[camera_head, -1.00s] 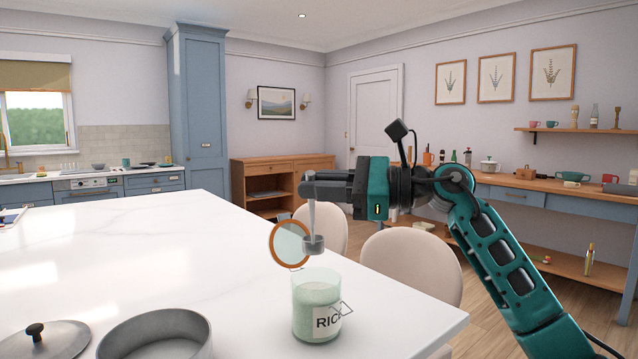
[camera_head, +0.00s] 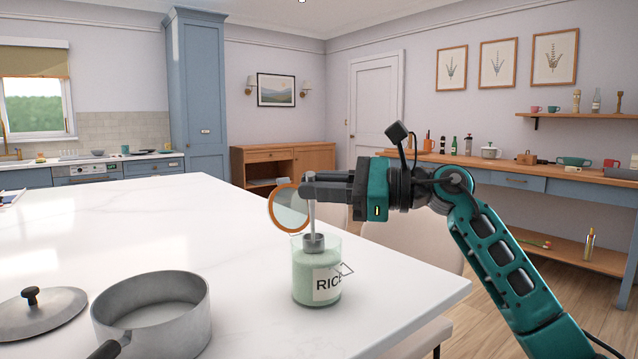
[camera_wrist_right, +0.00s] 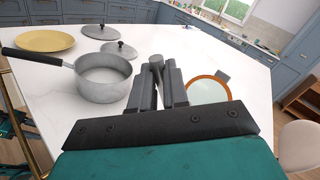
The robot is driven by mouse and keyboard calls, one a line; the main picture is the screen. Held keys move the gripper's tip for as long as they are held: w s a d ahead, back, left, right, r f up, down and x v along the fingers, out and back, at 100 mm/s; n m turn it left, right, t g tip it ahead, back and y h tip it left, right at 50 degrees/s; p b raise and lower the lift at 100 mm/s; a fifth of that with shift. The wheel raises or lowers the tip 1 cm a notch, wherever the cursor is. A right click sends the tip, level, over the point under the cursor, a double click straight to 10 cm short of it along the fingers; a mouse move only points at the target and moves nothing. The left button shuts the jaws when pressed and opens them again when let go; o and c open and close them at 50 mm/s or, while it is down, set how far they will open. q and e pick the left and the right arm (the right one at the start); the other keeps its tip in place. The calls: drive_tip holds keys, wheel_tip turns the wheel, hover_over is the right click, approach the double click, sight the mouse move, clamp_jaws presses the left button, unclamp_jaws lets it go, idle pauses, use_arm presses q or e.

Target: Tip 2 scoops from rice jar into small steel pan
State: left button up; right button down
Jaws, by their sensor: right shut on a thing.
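The rice jar (camera_head: 317,285) is clear glass with a "RICE" label and pale green contents, near the right edge of the white counter. Its round lid with an orange rim (camera_head: 288,208) stands tilted open behind the jar's mouth. My right gripper (camera_head: 312,188) is shut on the handle of a steel scoop (camera_head: 313,241), held upright with its cup at the jar's mouth. The small steel pan (camera_head: 152,314) stands to the left of the jar, and it also shows in the right wrist view (camera_wrist_right: 103,78). It looks empty. My left gripper is not in view.
A grey pan lid with a black knob (camera_head: 38,312) lies left of the pan. A yellow plate (camera_wrist_right: 45,41) and another lid show in the right wrist view. The counter behind is clear. Pale chairs (camera_head: 415,243) stand beyond the counter edge.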

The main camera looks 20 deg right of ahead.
drive_tip(key=shift+f+b, duration=1.35)
drive_tip(key=shift+f, duration=0.6)
drive_tip(key=shift+r, duration=0.1)
wheel_tip(320, 180, up, 10)
drive_tip(key=p, duration=0.7)
idle(1.0)
